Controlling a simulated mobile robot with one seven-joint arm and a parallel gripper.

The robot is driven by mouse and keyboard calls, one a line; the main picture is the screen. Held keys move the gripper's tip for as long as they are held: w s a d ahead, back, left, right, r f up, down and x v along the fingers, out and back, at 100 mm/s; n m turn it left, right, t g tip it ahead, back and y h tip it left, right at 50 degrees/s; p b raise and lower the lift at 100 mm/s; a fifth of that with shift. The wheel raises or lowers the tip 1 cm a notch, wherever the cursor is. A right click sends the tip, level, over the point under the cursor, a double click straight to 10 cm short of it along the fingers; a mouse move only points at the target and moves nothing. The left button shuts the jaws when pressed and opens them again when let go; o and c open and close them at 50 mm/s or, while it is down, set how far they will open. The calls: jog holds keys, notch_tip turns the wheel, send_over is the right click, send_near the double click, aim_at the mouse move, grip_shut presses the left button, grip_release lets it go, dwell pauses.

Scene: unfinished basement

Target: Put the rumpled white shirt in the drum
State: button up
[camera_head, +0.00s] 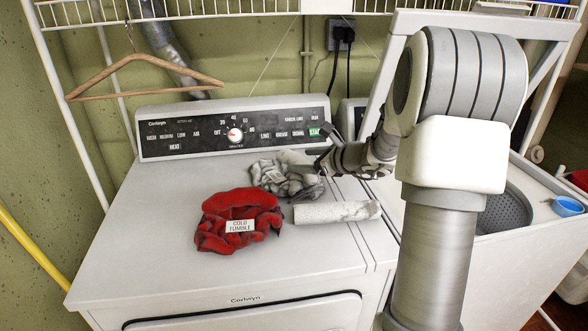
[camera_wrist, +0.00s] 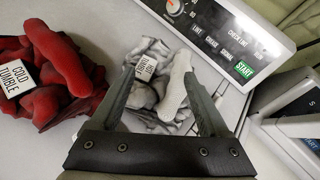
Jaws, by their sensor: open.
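The rumpled white shirt (camera_head: 287,180), mottled grey and white, lies on top of the dryer near its control panel. In the wrist view the shirt (camera_wrist: 160,112) shows between my fingers, with a small printed tag too small to read surely. My gripper (camera_head: 322,160) is at the shirt's right side in the head view. In the wrist view my gripper (camera_wrist: 158,72) has its fingers spread, one on each side of the cloth; I cannot tell whether they touch it. A perforated drum (camera_head: 506,207) shows in the open washer at right, partly hidden by my arm.
A red garment (camera_head: 222,226) tagged "COLD TUMBLE" lies left of the shirt on the dryer top (camera_head: 145,245). A white roll (camera_head: 337,211) lies in front of the shirt. A wooden hanger (camera_head: 140,80) hangs at left. A blue cup (camera_head: 567,206) sits on the washer's right edge.

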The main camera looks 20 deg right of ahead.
aim_at(299, 156)
jog(key=a+r+n+g+y+p, duration=0.2)
jog(key=a+r+n+g+p, duration=0.3)
jog(key=n, duration=1.3)
jog(key=w+d+r+n+g+h+p, duration=0.35)
jog(key=d+r+n+h, duration=0.35)
jog(key=n, duration=0.6)
jog(key=shift+t+y, duration=0.45)
jog(key=shift+y, duration=0.15)
jog(key=x, duration=0.6)
jog(key=s+x, duration=0.1)
jog(key=x, duration=0.4)
jog(key=d+x, duration=0.1)
jog(key=x, duration=0.5)
jog(key=shift+s+f+p, duration=0.1)
jog(key=shift+f+p, duration=0.3)
jog(key=shift+f, duration=0.3)
grip_shut()
